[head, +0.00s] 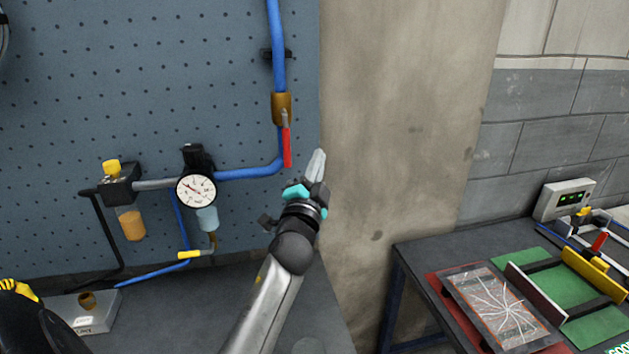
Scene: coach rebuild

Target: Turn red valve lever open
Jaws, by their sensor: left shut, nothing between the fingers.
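The red valve lever (287,147) hangs straight down from a brass valve body (281,107) on the blue pipe (277,45), in line with the pipe's vertical run. My left gripper (317,162) is just right of the lever's lower end, pointing up, with its fingers closed together and nothing between them. A small gap shows between the fingertips and the lever in the picture; the depth between them is hard to tell. My right gripper is out of the picture.
A pegboard (120,60) carries the pipe, a round gauge (196,190) and a filter with an amber bowl (131,224). A dark bench (190,310) lies below. Bare wall (400,110) is right of the valve. A second table with a cracked panel (495,305) stands at lower right.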

